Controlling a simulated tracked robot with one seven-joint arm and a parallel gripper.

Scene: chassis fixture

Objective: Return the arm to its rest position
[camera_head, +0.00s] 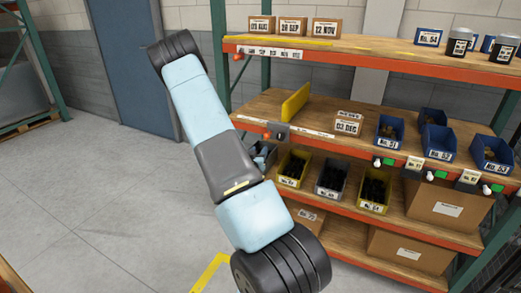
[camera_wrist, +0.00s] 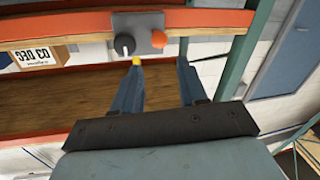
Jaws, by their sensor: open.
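My arm reaches from the top left to the bottom middle of the head view, bent across the front of the shelf rack. My gripper (camera_wrist: 161,66) is open in the wrist view, with its two fingers apart and nothing seen between them. Its fingertips point toward a grey control plate with a black knob (camera_wrist: 124,44) and an orange button (camera_wrist: 158,39), which appear just beyond them. I cannot tell whether a fingertip touches the plate. In the head view the control plate (camera_head: 281,134) is on the middle shelf's front edge, close to my arm; the gripper is mostly hidden there.
The orange-beamed rack (camera_head: 390,152) holds blue bins (camera_head: 390,130), yellow bins (camera_head: 293,167), cartons and a yellow upright panel (camera_head: 295,102). A blue door (camera_head: 140,60) stands behind my arm. The grey floor (camera_head: 90,200) at left is clear.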

